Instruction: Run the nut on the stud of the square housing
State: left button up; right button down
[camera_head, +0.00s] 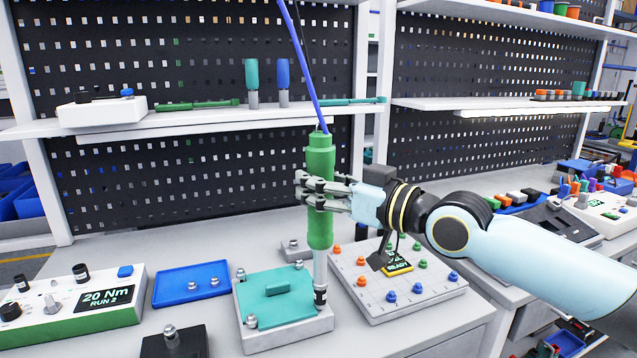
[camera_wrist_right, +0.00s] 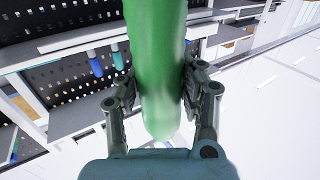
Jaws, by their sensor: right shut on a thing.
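My right gripper (camera_head: 318,190) is shut on the green nutrunner (camera_head: 319,222), a tall upright tool with a blue cable from its top. In the right wrist view, my right gripper's fingers (camera_wrist_right: 163,95) close on both sides of its green body (camera_wrist_right: 158,60). Its grey socket (camera_head: 320,285) points down over the front right corner of the square housing (camera_head: 290,335), a grey block with a teal cover (camera_head: 275,295). The socket hides the stud and any nut at that corner. Whether it touches the housing is unclear. My left gripper is out of view.
A blue tray (camera_head: 190,277) with small metal nuts lies behind left. A light panel (camera_head: 420,305) with coloured knobs and a "READY" display stands close right. Shelves (camera_head: 200,122) rise behind.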

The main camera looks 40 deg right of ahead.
aim_at(319, 132)
jog(key=shift+f, duration=0.3)
notch_tip(319, 132, up, 9)
jog(key=p, duration=0.8)
jog(key=shift+f, duration=0.35)
